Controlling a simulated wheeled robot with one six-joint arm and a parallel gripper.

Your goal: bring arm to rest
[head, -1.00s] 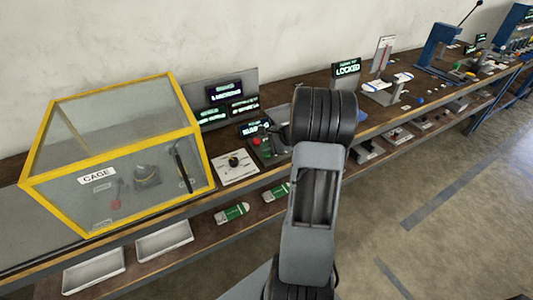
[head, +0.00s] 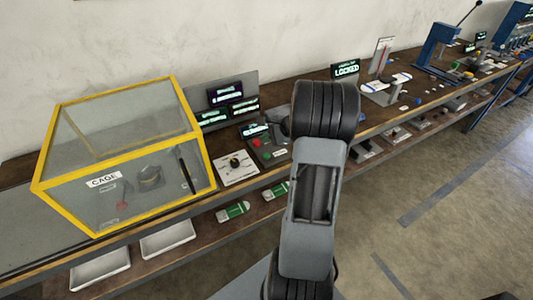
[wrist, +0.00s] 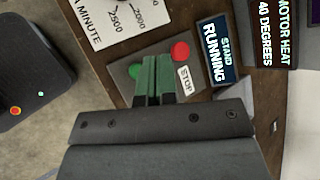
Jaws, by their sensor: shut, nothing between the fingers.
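My gripper (wrist: 151,78) shows in the wrist view with its green fingers together and nothing between them. Its tips point toward a grey control box with a red STOP button (wrist: 180,51) and a green button (wrist: 135,71); the fingers partly cover the box. I cannot tell the gap between tips and box. In the head view my arm stands upright at the centre and hides the gripper. The control box (head: 267,150) shows just left of the arm there.
A yellow-framed clear cage (head: 110,185) stands on the bench at left. A dial plate (head: 236,168) and lit signs, one reading RUNNING (wrist: 214,62), are near the control box. A LOCKED sign (head: 345,69) stands farther right. The floor (head: 450,210) at right is clear.

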